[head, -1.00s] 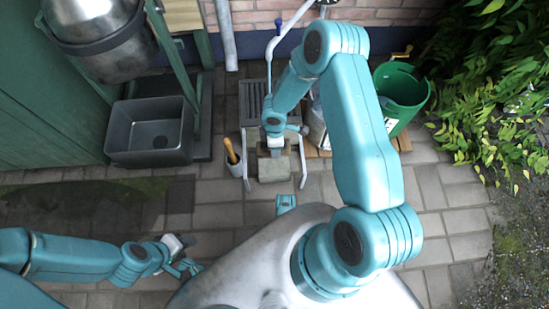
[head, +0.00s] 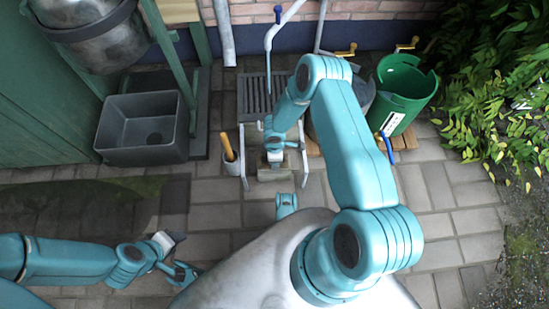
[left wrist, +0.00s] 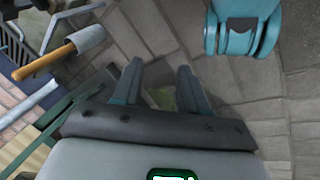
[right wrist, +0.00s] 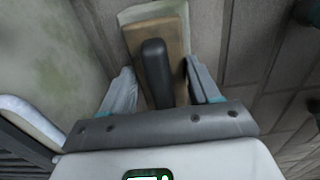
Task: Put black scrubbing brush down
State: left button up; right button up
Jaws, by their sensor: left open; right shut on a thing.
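The black scrubbing brush shows in the right wrist view as a black handle (right wrist: 155,72) on a tan block (right wrist: 175,35), above a pale grey-green block (right wrist: 150,12). My right gripper (right wrist: 160,90) has its fingers on either side of the handle and is shut on it. Whether the brush touches the pale block I cannot tell. In the head view my right gripper (head: 275,160) is just above a stone-coloured block (head: 266,174) between white rails; the brush is mostly hidden there. My left gripper (head: 188,270) is open and empty over the paving, also in the left wrist view (left wrist: 160,90).
A slatted grey platform (head: 253,92) stands behind the block. A green bin (head: 405,92) stands at right. Paving in front is mostly clear.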

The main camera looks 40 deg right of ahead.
jog(key=shift+f, duration=0.15)
jog(key=o, duration=0.9)
jog(key=shift+o, duration=0.2)
